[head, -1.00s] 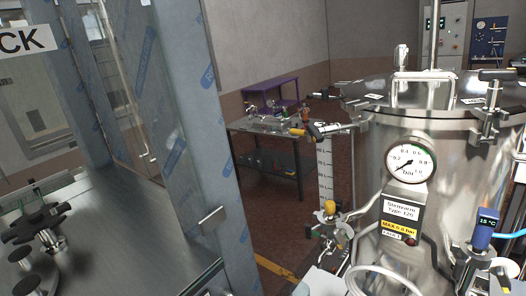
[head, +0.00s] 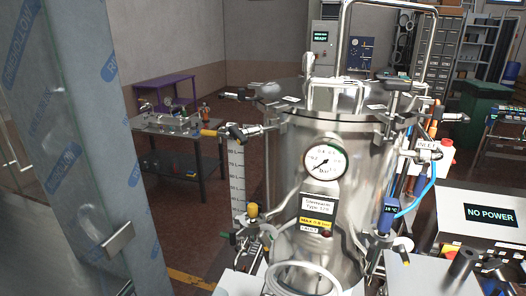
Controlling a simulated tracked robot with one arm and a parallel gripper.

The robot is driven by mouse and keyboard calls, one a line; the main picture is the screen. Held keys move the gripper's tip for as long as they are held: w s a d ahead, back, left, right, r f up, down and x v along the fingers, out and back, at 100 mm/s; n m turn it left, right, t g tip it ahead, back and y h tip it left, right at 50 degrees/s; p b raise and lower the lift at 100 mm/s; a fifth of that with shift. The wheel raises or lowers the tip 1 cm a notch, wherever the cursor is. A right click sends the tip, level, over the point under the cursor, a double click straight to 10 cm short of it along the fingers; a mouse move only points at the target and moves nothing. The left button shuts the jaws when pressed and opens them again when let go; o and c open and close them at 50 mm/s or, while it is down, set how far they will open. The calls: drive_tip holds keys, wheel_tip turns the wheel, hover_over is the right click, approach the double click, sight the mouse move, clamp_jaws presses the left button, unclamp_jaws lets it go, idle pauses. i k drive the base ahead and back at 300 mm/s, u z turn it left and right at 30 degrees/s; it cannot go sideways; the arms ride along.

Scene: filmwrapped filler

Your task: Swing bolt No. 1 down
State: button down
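A steel pressure vessel (head: 290,185) with a round lid (head: 325,97) stands in the middle of the head view. Several swing bolts with black handles sit around its rim. The front-left bolt (head: 250,130) sticks outward from the rim, and another at the left (head: 240,95) also points outward. The front-right bolt (head: 393,100) looks upright at the lid edge. The small white plates on the lid are unreadable, so I cannot tell which bolt is No. 1. My gripper is not in view.
A film-wrapped post (head: 70,130) with a handle stands close at the left. A dark bench (head: 185,155) is behind it. A box reading NO POWER (head: 485,222) is at the right. A blue hose (head: 425,195) and gauge (head: 325,160) are on the vessel. Floor is open left of it.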

sight(258, 130)
drive_tip(key=u, duration=0.1)
drive_tip(key=i, duration=1)
drive_tip(key=z, duration=0.1)
